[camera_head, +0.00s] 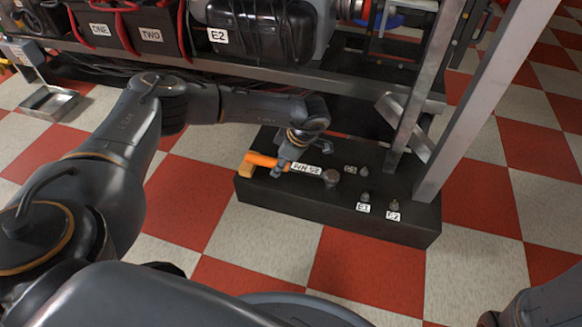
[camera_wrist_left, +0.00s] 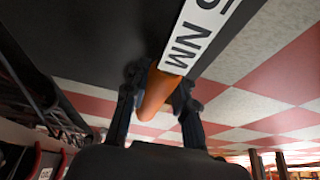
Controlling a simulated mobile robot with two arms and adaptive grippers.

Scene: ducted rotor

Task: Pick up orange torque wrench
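The orange torque wrench (camera_head: 262,159) lies across the black block (camera_head: 330,218), with a white label reading NM on its shaft and a dark head at its right end. My left gripper (camera_head: 283,164) reaches down onto the wrench between handle and label. In the left wrist view, its two fingers (camera_wrist_left: 160,88) press against both sides of the orange handle (camera_wrist_left: 156,95). I see no clear gap between wrench and block. My right gripper is out of view.
Dark fittings labelled E1 (camera_head: 365,197) and E2 (camera_head: 393,206) stand on the block, with another small labelled one behind. A metal frame post (camera_head: 480,100) rises at the block's right. A bench with black boxes (camera_head: 150,38) stands behind. Checkered floor is open in front.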

